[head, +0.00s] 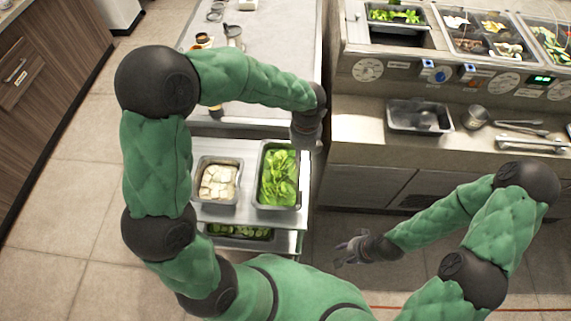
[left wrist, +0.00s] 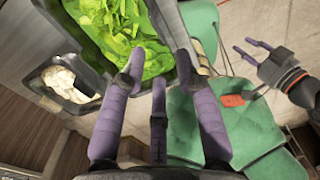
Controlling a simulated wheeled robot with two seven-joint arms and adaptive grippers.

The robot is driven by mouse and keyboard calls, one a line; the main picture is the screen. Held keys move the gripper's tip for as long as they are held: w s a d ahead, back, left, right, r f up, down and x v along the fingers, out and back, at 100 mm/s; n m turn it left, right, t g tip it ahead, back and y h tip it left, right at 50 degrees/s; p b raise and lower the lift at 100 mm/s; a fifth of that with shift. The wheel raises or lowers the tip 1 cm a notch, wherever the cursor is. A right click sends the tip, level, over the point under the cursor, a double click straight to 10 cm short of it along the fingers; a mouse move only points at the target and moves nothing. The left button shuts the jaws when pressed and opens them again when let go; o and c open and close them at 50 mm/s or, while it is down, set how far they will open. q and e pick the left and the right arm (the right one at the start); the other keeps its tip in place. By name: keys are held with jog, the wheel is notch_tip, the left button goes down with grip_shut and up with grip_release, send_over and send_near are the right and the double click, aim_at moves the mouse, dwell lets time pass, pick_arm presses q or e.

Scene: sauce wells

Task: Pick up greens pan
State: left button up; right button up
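The greens pan (head: 278,178) is a dark metal pan full of bright green leaves, on the top of a small metal cart. It fills the upper left of the left wrist view (left wrist: 120,28). My left gripper (head: 308,144) is at the pan's far right corner in the head view. In the left wrist view its purple fingers (left wrist: 160,72) are spread, with the pan's rim near the fingertips; whether they touch it I cannot tell. My right gripper (head: 347,252) is open and empty, low over the floor, right of the cart.
A pan of pale pieces (head: 219,181) stands left of the greens pan. Another pan of greens (head: 240,231) is on a lower level. A steel table (head: 262,60) stands behind the cart. The counter (head: 365,140) on the right holds an empty metal pan (head: 419,117) and utensils.

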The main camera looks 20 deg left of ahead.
pick_arm(q)
jog(key=b, duration=0.2)
send_over(301, 174)
notch_tip(301, 174, down, 6)
jog(key=shift+r, duration=0.2)
jog(key=f+b, duration=0.1)
jog(key=f, duration=0.4)
jog(key=shift+a+b, duration=0.2)
jog(key=shift+b, duration=0.2)
grip_shut()
